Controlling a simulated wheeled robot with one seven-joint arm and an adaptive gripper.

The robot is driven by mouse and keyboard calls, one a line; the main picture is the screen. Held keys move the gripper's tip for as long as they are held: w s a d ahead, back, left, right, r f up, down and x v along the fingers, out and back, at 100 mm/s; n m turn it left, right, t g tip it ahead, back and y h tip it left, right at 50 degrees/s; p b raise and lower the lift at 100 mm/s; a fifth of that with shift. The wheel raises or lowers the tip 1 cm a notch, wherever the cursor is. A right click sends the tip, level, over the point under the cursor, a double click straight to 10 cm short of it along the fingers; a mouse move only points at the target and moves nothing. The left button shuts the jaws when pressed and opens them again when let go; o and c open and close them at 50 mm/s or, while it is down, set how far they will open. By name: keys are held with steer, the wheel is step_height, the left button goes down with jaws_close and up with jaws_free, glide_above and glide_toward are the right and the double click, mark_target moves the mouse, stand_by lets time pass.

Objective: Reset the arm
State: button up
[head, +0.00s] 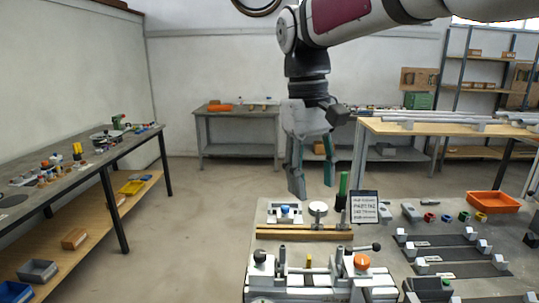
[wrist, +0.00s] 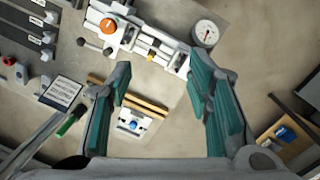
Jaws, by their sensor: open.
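My gripper (head: 312,180) hangs from the arm in the upper middle of the head view, fingers pointing down. It is open with nothing between its fingers. In the wrist view the two teal-padded fingers (wrist: 160,75) are spread wide, above the workbench. The jig (head: 310,278) with an orange knob (head: 361,261) stands at the front of the bench, below the gripper; it also shows at the top of the wrist view (wrist: 150,42). Wooden strips (head: 304,233) lie behind the jig. A white block with a blue part (head: 285,213) sits behind the strips.
A green-topped upright item (head: 343,187) and a printed sign (head: 363,207) stand near the gripper. An orange tray (head: 493,202) and dark rails with grey blocks (head: 450,254) are on the right. A cluttered side bench (head: 90,160) is at left. Floor between the benches is clear.

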steer(key=s+d+f+m+t, duration=0.1)
steer(key=s+d+f, duration=0.1)
steer(key=s+d, duration=0.2)
steer(key=s+d+f+m+t+p, duration=0.1)
steer(key=s+d, duration=0.3)
steer(key=s, duration=0.7)
steer(key=s+d+f+m+t+y, duration=0.1)
steer(key=s+d+f, duration=0.3)
steer(key=s, duration=0.4)
steer(key=shift+m+t+p, duration=0.4)
steer(key=shift+m+t, duration=0.5)
